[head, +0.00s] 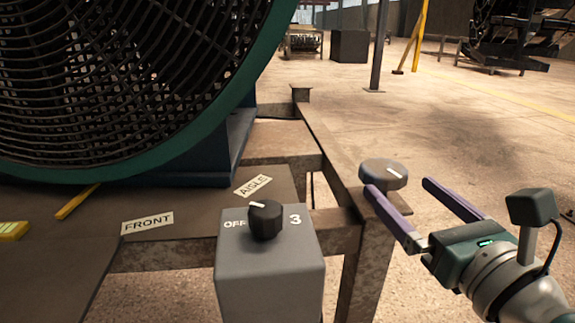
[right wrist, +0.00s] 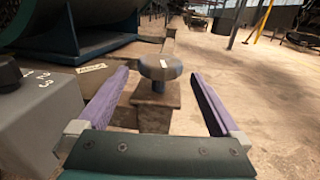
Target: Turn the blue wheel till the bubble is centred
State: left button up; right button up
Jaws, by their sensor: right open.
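The wheel (head: 383,174) is a grey-blue disc with a white mark on top, at the corner of the metal frame. In the right wrist view the wheel (right wrist: 160,67) sits on a short stem above a post, between the lines of my fingers. My right gripper (head: 399,186) is open, its purple fingers pointing at the wheel with one on each side; I cannot tell whether either touches it. A yellow level (head: 13,231) lies at the left edge, partly cut off; its bubble is too small to read. My left gripper is not in view.
A large fan with a green rim (head: 262,70) stands on the plate. A grey box (head: 270,265) with a black knob (head: 265,220), marked OFF and 3, stands left of my right gripper. Labels read FRONT (head: 147,223) and AISLE (head: 253,186). Open floor lies right.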

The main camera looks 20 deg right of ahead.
aim_at(372, 159)
jog(key=w, duration=0.3)
jog(key=w+b, duration=0.1)
jog(key=w, duration=0.2)
jog(key=w+d, duration=0.1)
jog(key=w, duration=0.2)
jog(key=shift+w+d+r+b, duration=0.1)
jog(key=shift+r+b, duration=0.05)
jog(key=shift+b, duration=0.2)
